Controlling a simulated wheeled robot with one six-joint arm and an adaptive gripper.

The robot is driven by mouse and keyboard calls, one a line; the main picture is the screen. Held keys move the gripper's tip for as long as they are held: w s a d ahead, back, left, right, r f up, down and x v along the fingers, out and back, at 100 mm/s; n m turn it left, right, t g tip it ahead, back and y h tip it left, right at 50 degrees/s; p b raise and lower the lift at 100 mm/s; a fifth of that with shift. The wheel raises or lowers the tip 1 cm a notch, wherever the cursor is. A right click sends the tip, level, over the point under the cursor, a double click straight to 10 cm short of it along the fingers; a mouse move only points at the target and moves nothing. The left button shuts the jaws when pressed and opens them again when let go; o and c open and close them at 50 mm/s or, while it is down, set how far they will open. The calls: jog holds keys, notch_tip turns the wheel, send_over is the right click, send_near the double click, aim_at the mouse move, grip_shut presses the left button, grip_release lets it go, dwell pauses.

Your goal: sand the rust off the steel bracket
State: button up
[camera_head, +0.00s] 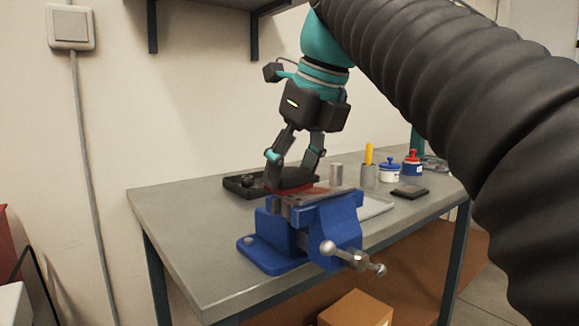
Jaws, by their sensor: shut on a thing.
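The blue bench vise (272,245) is mounted at the front edge of the grey workbench. A flat brownish piece, which looks like the rusty steel bracket (326,195), lies at the top of the vise jaws; much of it is hidden. My gripper (294,174) points down over the vise, with its fingers on either side of a dark sanding block (296,179) with a reddish underside. It is shut on this block. The block is low over the left part of the bracket; I cannot tell whether they touch.
A black tray (239,188) lies behind the vise. A metal cylinder (336,174), a cup with a yellow-handled tool (369,175), a blue-lidded jar (390,172), a red-topped container (411,166) and a dark flat block (410,192) stand to the right. The workbench (180,220) is clear at left.

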aim_at(318, 189)
jog(key=shift+f+b, duration=0.35)
jog(key=shift+f, duration=0.25)
jog(key=shift+w+d+r+p, duration=0.2)
jog(key=shift+w+d+p, duration=0.35)
jog(key=shift+d, duration=0.2)
jog(key=shift+w+d, duration=0.5)
jog(key=shift+d, duration=0.35)
jog(key=shift+w+d+f, duration=0.1)
jog(key=shift+w+d, duration=0.3)
jog(key=shift+d, duration=0.15)
jog(key=shift+w+d, duration=0.15)
jog(key=shift+w, duration=0.4)
jog(key=shift+s, duration=0.25)
